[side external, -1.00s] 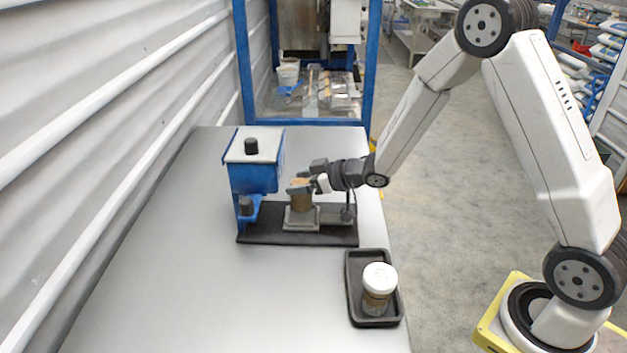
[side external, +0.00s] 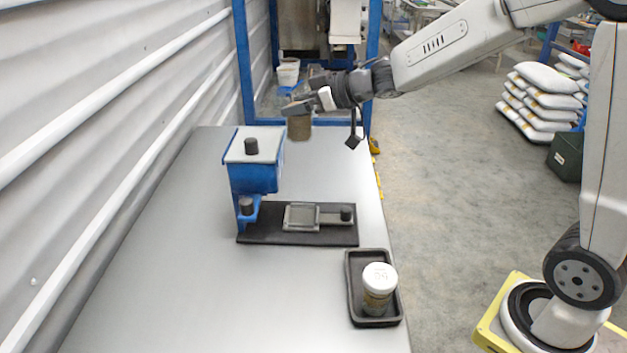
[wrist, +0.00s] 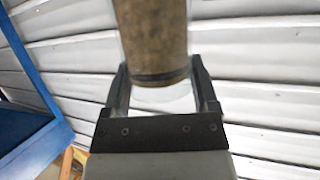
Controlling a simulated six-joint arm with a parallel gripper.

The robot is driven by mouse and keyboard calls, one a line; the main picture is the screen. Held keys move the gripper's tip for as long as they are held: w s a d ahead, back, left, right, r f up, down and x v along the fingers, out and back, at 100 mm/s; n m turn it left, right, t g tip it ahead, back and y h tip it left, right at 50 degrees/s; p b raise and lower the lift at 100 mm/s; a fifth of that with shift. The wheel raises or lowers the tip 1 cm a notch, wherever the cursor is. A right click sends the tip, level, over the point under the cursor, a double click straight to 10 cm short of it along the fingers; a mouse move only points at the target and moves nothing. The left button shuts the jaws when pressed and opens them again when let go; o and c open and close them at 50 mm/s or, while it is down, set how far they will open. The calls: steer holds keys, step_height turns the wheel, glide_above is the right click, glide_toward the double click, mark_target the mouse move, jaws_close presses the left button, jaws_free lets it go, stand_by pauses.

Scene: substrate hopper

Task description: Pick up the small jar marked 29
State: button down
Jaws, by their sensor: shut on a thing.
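My gripper (side external: 306,103) is shut on a small jar (side external: 299,128) with brown contents and holds it in the air, well above the table and the black plate. In the wrist view the jar (wrist: 153,42) sits between the two fingers of my gripper (wrist: 160,78). No number shows on this held jar, and its top is hidden by my gripper. A second jar (side external: 378,299) with a white lid stands in the black tray (side external: 354,314) at the front right. Its lid bears a mark too small to read surely.
The blue hopper (side external: 253,176) stands on the left of the black base plate (side external: 270,236). An empty grey square holder (side external: 301,217) and a black knob (side external: 347,213) sit on that plate. The table's front left (side external: 200,300) is clear.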

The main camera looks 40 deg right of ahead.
step_height(320, 180, up, 7)
stand_by(0.4)
steer(key=shift+f, duration=0.15)
stand_by(0.5)
